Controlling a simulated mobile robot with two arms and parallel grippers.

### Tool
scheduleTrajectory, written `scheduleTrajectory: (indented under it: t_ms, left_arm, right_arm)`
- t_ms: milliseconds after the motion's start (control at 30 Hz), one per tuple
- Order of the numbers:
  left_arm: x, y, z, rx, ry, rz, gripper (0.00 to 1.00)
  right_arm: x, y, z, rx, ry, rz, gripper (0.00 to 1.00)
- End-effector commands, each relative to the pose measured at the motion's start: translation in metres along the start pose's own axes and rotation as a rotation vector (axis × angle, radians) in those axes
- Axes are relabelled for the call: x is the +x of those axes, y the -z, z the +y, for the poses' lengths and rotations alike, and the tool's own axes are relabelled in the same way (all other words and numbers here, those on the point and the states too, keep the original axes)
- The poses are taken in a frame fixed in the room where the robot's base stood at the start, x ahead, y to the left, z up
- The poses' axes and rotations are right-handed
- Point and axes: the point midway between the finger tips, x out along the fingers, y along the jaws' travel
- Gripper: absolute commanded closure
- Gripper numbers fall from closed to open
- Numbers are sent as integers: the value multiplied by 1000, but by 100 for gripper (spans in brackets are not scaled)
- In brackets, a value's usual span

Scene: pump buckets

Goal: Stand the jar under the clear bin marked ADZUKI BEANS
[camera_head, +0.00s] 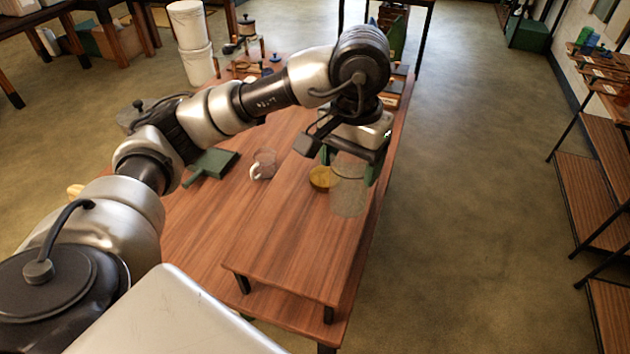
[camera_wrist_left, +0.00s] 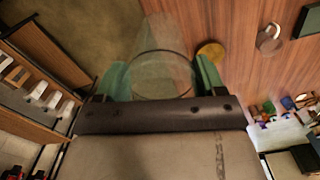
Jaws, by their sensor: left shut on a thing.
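A clear glass jar (camera_head: 348,195) is held between the green fingers of my left gripper (camera_head: 349,164), over the right edge of the wooden table. In the left wrist view the jar (camera_wrist_left: 160,62) sits between the two fingers (camera_wrist_left: 160,82), with its round rim facing the camera. My left gripper is shut on the jar. I cannot tell whether the jar's base touches the tabletop. No bin with a readable ADZUKI BEANS mark shows in either view. My right gripper is not in view.
A yellow-brown disc (camera_head: 320,178) lies on the table (camera_head: 275,240) left of the jar. White buckets (camera_head: 197,62) are stacked beyond. The near tabletop is clear. Shelves (camera_head: 592,150) stand at right.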

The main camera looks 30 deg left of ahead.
Motion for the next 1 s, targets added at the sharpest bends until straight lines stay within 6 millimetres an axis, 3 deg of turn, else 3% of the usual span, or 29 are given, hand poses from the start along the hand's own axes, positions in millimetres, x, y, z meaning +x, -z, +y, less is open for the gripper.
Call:
scheduleTrajectory:
  t_ms: [133, 400, 567, 833, 1000]
  left_arm:
    - [20, 8, -35, -10, 1, -8, 60]
    - [50, 23, -84, -6, 2, -4, 60]
    - [59, 26, -94, -2, 1, -2, 60]
    - [93, 26, -94, -1, 1, -2, 60]
    - [98, 27, -94, -1, 1, 1, 60]
  right_arm:
    - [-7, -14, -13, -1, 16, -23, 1]
    - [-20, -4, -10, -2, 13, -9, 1]
    - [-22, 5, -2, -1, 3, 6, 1]
    - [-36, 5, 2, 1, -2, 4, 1]
    - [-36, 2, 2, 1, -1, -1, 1]
